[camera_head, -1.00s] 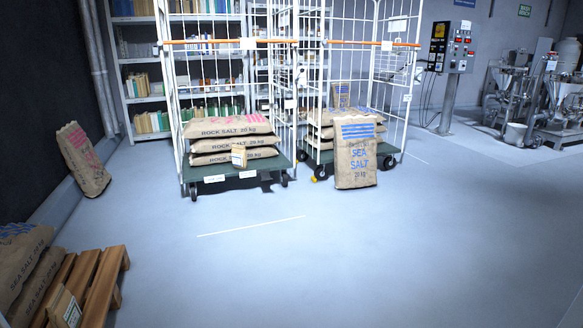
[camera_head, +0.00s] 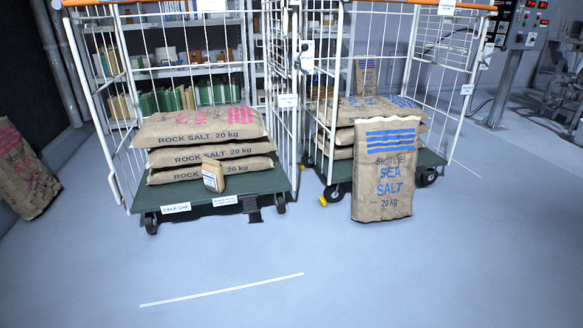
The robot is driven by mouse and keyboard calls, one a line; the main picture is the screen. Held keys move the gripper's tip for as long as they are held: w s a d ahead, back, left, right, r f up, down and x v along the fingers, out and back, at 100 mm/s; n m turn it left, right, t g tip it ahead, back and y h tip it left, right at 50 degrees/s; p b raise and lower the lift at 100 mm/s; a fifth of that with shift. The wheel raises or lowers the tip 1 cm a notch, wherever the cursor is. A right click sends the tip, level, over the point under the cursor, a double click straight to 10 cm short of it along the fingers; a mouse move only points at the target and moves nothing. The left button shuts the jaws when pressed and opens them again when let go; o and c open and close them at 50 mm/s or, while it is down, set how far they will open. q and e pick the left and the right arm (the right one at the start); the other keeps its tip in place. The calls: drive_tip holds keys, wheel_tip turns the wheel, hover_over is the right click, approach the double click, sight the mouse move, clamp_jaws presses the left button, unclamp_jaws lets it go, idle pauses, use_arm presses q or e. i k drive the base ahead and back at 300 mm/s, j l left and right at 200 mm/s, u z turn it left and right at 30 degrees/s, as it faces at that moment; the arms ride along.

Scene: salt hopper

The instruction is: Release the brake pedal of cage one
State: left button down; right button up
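Cage one is the left wire roll cage, with a green deck (camera_head: 262,184) and a white label (camera_head: 176,208) that reads CAGE ONE. A second small label (camera_head: 225,200), too small to read surely, is on the deck's front edge. Right of it, a dark piece (camera_head: 253,209) hangs below the edge near the floor; it may be the brake pedal, but I cannot tell its position. Several rock salt sacks (camera_head: 205,155) lie stacked on the deck, with a small brown packet (camera_head: 214,176) at the front. Neither gripper is in view.
A second cage with a green deck (camera_head: 430,158) stands at right, a yellow piece (camera_head: 322,201) by its front left wheel. A sea salt sack (camera_head: 386,172) stands upright before it. Another sack (camera_head: 22,170) leans at far left. The floor ahead, with a white line (camera_head: 222,290), is clear.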

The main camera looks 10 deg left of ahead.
sight(250, 204)
drive_tip(key=i+u, duration=0.1)
drive_tip(key=i, duration=0.75)
drive_tip(key=i+l+u, duration=0.1)
drive_tip(key=i, duration=0.75)
drive_tip(key=i+l+u, duration=0.15)
drive_tip(key=i+u, duration=0.25)
drive_tip(key=i+l+u, duration=0.95)
drive_tip(key=i+l, duration=0.05)
drive_tip(key=l, duration=0.1)
